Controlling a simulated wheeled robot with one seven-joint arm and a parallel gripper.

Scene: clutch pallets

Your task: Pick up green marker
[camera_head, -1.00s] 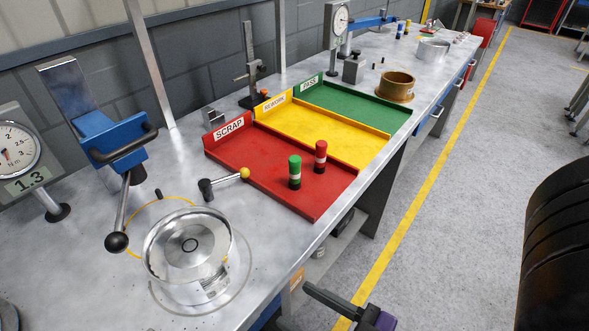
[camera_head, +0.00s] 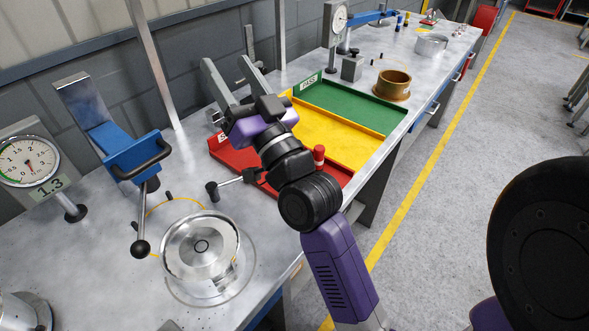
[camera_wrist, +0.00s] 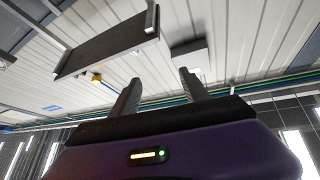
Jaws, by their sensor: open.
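The green marker is not visible now; my arm covers the part of the red SCRAP tray (camera_head: 232,158) where it stood upright earlier. A red marker (camera_head: 319,153) stands upright in that tray, just right of my arm. My gripper (camera_head: 225,64) is raised above the bench behind the tray, its two fingers apart and pointing up. In the wrist view my gripper (camera_wrist: 159,77) is open and empty, facing the ceiling.
The yellow tray (camera_head: 355,151) and green tray (camera_head: 350,104) adjoin the red one. A lever (camera_head: 232,183) and a metal cylinder (camera_head: 200,245) are in front. A blue clamp (camera_head: 130,150) and dial gauge (camera_head: 28,162) stand left. A brown ring (camera_head: 393,83) sits right.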

